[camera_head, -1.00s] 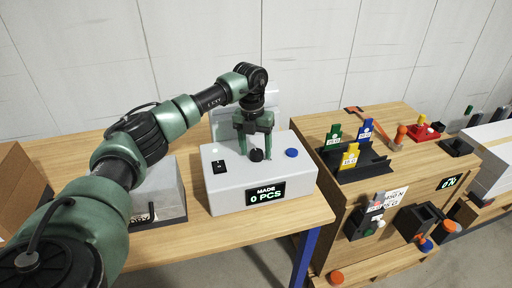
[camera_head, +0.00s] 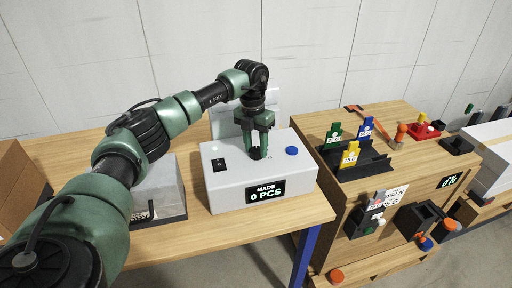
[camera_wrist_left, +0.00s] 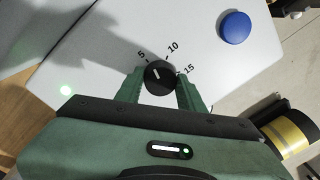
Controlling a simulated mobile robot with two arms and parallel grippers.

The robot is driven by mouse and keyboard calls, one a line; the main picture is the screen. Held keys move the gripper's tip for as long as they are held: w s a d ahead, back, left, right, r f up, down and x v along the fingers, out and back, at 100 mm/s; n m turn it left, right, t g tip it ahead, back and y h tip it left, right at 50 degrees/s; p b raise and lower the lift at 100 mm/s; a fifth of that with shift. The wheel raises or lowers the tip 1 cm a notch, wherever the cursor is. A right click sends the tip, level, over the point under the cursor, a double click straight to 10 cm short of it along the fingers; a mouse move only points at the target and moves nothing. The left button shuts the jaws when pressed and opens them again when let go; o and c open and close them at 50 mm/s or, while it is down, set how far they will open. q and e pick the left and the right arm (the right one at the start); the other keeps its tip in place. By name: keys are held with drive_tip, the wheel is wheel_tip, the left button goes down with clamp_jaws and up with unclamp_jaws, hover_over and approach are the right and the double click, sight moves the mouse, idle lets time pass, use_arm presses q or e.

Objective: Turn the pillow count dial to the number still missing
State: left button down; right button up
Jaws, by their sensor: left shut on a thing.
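The count dial is a small round black knob (camera_wrist_left: 158,76) on top of a white box (camera_head: 230,188). In the left wrist view, the numbers 5, 10 and 15 are printed around it. Its white pointer line slants up-left, roughly toward the 5. My left gripper (camera_head: 257,152) points down over the box, with one finger on each side of the knob, shut on it. In the head view, the fingers mostly hide the knob. The box's front display (camera_head: 266,192) reads "MADE 0 PCS". My right gripper is not in view.
A blue button (camera_head: 291,151) is right of the dial, and a black switch (camera_head: 219,165) is left of it. A grey container (camera_head: 165,190) stands left of the box. A wooden cabinet (camera_head: 345,215) at right carries a black rack (camera_head: 365,168) with green, blue and yellow tags.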

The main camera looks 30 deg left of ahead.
sight(257, 148)
use_arm(q)
drive_tip(key=m, duration=0.4)
drive_tip(key=shift+m, duration=0.3)
drive_tip(key=m, duration=0.4)
drive_tip(key=shift+w+r+g+b, duration=0.1)
drive_tip(key=shift+g+b, duration=0.2)
drive_tip(key=shift+b, duration=0.1)
drive_tip(key=shift+m, duration=0.3)
drive_tip(key=c, duration=0.9)
unclamp_jaws()
wheel_tip(257, 148, up, 7)
drive_tip(key=shift+w+a+f+b, duration=0.1)
drive_tip(key=shift+w+f+b, duration=0.1)
drive_tip(key=shift+b, duration=0.75)
drive_tip(key=shift+r, duration=0.6)
